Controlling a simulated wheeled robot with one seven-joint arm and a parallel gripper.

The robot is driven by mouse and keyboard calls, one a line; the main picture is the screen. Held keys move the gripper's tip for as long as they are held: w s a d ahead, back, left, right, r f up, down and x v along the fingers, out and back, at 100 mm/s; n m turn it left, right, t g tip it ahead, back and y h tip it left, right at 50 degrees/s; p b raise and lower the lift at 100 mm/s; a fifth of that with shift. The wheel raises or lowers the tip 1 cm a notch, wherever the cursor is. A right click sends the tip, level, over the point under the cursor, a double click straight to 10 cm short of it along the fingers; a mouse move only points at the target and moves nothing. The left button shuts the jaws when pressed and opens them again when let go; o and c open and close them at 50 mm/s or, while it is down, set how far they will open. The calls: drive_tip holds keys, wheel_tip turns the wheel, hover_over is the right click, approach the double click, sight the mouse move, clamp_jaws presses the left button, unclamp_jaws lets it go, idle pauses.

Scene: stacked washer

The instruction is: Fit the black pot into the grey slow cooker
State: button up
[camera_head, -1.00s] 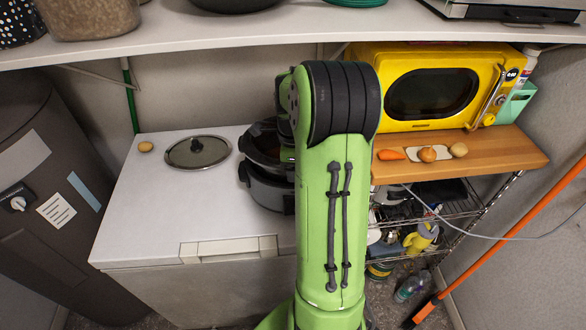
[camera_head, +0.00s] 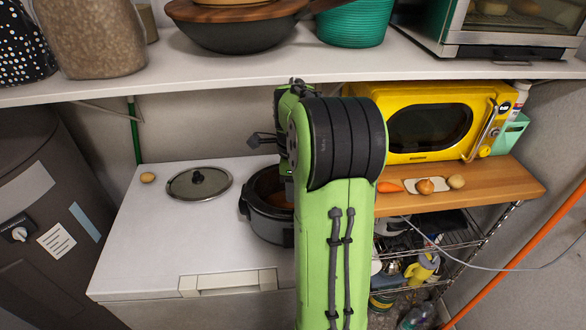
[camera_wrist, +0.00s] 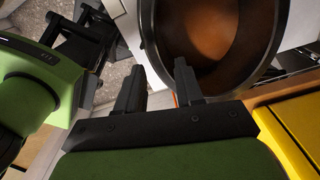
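The grey slow cooker (camera_head: 270,231) stands on the white worktop, partly hidden behind my arm in the head view. A dark-rimmed round vessel with a brown inside, apparently the black pot (camera_head: 268,184), shows within the cooker's top. I cannot tell how deeply or how level it sits. The same brown-bottomed vessel (camera_wrist: 222,35) fills the upper right of the wrist view. My gripper (camera_head: 256,141) is above the cooker, its fingers pointing left. In the wrist view my gripper (camera_wrist: 157,75) has its fingers apart with nothing between them; the right finger overlaps the vessel's rim in the picture.
A glass lid (camera_head: 199,183) and a potato (camera_head: 147,178) lie left of the cooker. A yellow microwave (camera_head: 430,130) and a wooden board (camera_head: 470,190) with vegetables are at right. A white shelf (camera_head: 260,65) with cookware crosses above. The front left worktop is clear.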

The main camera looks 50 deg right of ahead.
drive_tip(key=a+r+n, duration=0.5)
drive_tip(key=a+r, duration=0.1)
drive_tip(key=r, duration=0.3)
drive_tip(key=s+a+n+t, duration=0.2)
drive_tip(key=s+a+n, duration=0.4)
drive_tip(key=a+n, duration=0.3)
drive_tip(key=s+a+n+t, duration=0.3)
drive_tip(key=s+a+n, duration=0.4)
drive_tip(key=n, duration=0.7)
drive_tip(key=shift+a+t+p, duration=0.3)
drive_tip(key=shift+a+p, duration=0.05)
drive_tip(key=shift+a, duration=0.9)
drive_tip(key=shift+s+d, duration=0.1)
drive_tip(key=shift+s, duration=0.05)
